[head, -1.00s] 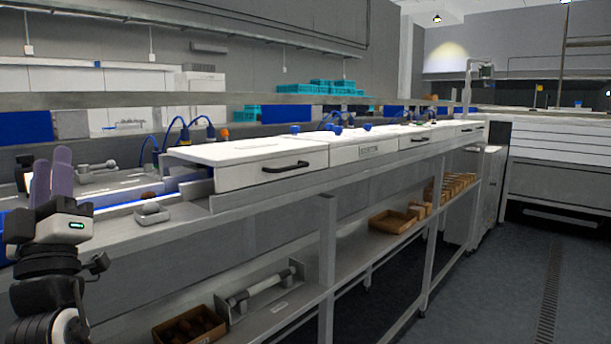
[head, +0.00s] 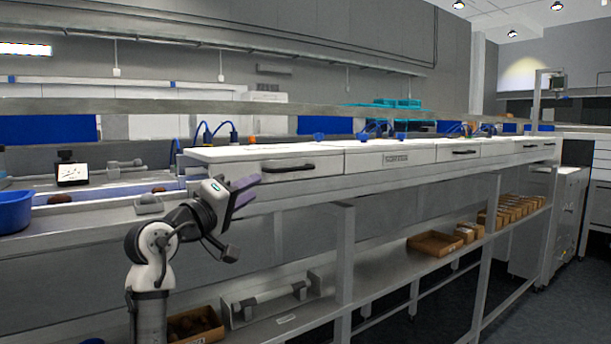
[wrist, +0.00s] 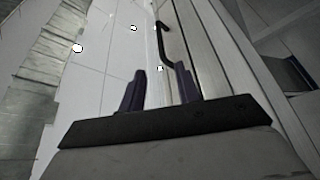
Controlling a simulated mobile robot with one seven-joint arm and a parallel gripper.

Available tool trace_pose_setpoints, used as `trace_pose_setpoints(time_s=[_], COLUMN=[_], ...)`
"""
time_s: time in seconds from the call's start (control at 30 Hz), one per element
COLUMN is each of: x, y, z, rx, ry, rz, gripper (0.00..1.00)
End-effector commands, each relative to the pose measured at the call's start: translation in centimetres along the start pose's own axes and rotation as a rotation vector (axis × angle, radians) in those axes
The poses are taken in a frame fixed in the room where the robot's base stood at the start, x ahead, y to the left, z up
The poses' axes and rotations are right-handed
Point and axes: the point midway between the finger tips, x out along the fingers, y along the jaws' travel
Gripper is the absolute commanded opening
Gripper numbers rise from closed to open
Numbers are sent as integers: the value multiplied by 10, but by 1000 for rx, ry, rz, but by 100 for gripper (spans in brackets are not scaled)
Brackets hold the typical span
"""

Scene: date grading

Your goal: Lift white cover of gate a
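A row of white covers runs along the line. The nearest white cover (head: 225,155) is down, with a black bar handle (head: 287,167) on its front face. I cannot read which cover is gate a. My gripper (head: 248,191) has purple fingers and points right, in front of and below this cover's left end, apart from the handle. In the wrist view, the two fingers (wrist: 160,72) stand apart with nothing between them. A black handle (wrist: 163,42) on a pale front shows just beyond them.
A steel ledge (head: 330,193) runs below the covers. A lower shelf holds brown boxes (head: 435,243). The floor at the right is clear.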

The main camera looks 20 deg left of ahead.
Motion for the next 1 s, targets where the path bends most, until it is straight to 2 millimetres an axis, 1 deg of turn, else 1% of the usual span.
trace_pose_setpoints(time_s=[0.17, 0.27, 0.5, 0.7, 0.83, 1.0], x=[9, 23, 74, 112, 129, 138], y=[-1, 0, 1, 1, -1, -1], z=[2, 2, 3, 3, 4, 4], rx=[-14, -12, -12, -12, -11, -10], ry=[-19, -19, -19, -17, -16, -14], rz=[-6, -6, -6, -5, -6, -5], gripper=[33, 33, 33, 33, 33, 33])
